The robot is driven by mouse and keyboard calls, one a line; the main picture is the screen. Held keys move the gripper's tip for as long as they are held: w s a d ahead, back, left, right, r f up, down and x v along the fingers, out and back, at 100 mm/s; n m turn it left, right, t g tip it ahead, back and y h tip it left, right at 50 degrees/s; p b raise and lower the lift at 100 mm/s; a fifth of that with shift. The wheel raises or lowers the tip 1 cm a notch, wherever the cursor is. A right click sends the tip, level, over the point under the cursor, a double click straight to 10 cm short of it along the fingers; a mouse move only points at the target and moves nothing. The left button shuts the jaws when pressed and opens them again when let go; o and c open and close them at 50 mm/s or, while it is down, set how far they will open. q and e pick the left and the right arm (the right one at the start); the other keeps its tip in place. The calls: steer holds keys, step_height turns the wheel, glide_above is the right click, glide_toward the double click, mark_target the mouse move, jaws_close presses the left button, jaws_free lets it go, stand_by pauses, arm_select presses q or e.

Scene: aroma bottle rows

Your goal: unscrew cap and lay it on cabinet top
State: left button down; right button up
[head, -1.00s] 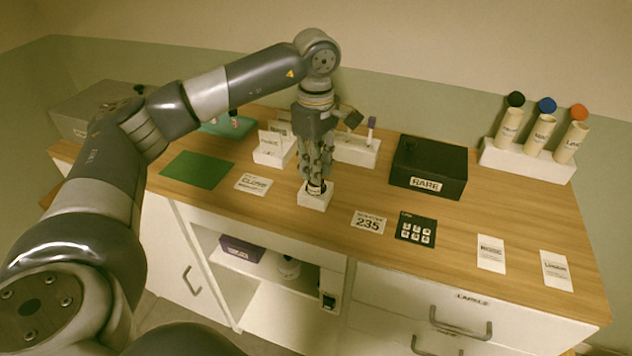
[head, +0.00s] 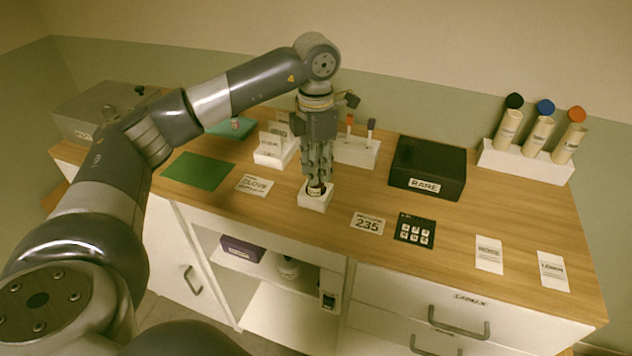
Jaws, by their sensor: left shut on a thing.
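My left gripper (head: 318,181) comes down from above, upright, over a small white holder (head: 314,201) on the wooden cabinet top (head: 290,215). Its fingers are shut on the cap of a small dark bottle (head: 316,191) that stands in this holder. The cap itself is hidden between the fingers. Only a little of the bottle shows below the fingertips, and I cannot tell whether the cap is loose on it. My right gripper is not in view.
A black RARE box (head: 428,167) stands to the right, and white racks (head: 355,152) stand behind the gripper. A green mat (head: 198,170) lies to the left. Cards (head: 368,223) and a dark keypad-like card (head: 415,231) lie in front. The wood between the dark card and the right cards is clear.

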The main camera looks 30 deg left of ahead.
arm_select(q)
steer(key=n, duration=0.6)
steer(key=shift+n+p, duration=0.3)
steer(key=shift+p, duration=0.05)
steer(key=c, duration=1.5)
jaws_free()
steer(key=m, duration=0.3)
steer(key=shift+m+b, duration=0.3)
steer(key=shift+m, duration=0.1)
steer(key=m, duration=0.4)
steer(key=shift+m, duration=0.4)
steer(key=m+b, duration=0.1)
steer(key=m, duration=0.9)
